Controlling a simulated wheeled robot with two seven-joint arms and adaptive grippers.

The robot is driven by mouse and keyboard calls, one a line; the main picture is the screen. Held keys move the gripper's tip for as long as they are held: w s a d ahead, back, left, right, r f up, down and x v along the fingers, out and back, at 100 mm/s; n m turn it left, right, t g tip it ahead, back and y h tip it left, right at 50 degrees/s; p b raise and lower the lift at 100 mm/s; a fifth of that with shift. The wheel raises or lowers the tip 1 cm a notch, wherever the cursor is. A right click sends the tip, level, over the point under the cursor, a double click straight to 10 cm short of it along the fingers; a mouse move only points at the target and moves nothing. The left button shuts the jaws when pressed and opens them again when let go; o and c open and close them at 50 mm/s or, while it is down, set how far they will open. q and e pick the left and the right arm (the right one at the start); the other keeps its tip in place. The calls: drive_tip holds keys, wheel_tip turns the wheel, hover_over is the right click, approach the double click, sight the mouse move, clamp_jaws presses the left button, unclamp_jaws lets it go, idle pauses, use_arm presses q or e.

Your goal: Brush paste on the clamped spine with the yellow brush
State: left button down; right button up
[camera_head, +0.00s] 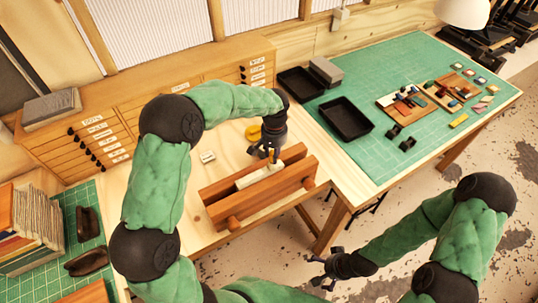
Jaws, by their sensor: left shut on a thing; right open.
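A wooden press (292,182) with two beams stands on the light wood bench. A pale book spine (258,175) is clamped between its beams, facing up. My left gripper (270,154) is over the far right part of the spine, shut on a thin upright thing that looks like the brush; the fingers hide most of it. I cannot tell whether its tip touches the spine. A yellow round thing (253,132), partly hidden by the gripper, sits just behind it. My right gripper (322,270) is open and empty, low in front of the bench, away from the press.
Wooden drawers (100,136) line the back of the bench. A small pale block (208,156) lies left of the press. Books (30,228) stand at left.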

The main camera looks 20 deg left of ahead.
use_arm(q)
drive_tip(key=shift+w+d, duration=1.2)
drive_tip(key=shift+w, duration=0.15)
drive_tip(key=shift+f, duration=0.1)
drive_tip(key=shift+s+a+f+b, duration=0.1)
drive_tip(key=shift+s+a+b, duration=0.4)
drive_tip(key=shift+s+a, duration=1.05)
drive_tip(key=shift+s+a+r+b, duration=0.1)
drive_tip(key=shift+s+a+b, duration=0.15)
drive_tip(key=shift+s+a, duration=0.9)
drive_tip(key=shift+s+a+r+b, duration=0.1)
drive_tip(key=shift+s+a+b, duration=0.1)
drive_tip(key=shift+s+a, duration=0.95)
drive_tip(key=shift+s+a+f+b, duration=0.1)
drive_tip(key=shift+s+a+b, duration=0.05)
drive_tip(key=shift+s+a, duration=0.7)
drive_tip(key=shift+s+a+r+b, duration=0.1)
drive_tip(key=shift+s+a+b, duration=0.1)
drive_tip(key=shift+s+a, duration=0.65)
drive_tip(key=shift+s+a+f+b, duration=0.15)
drive_tip(key=shift+s+a, duration=0.35)
drive_tip(key=shift+s, duration=0.7)
wheel_tip(320, 180, up, 6)
drive_tip(key=p, duration=0.4)
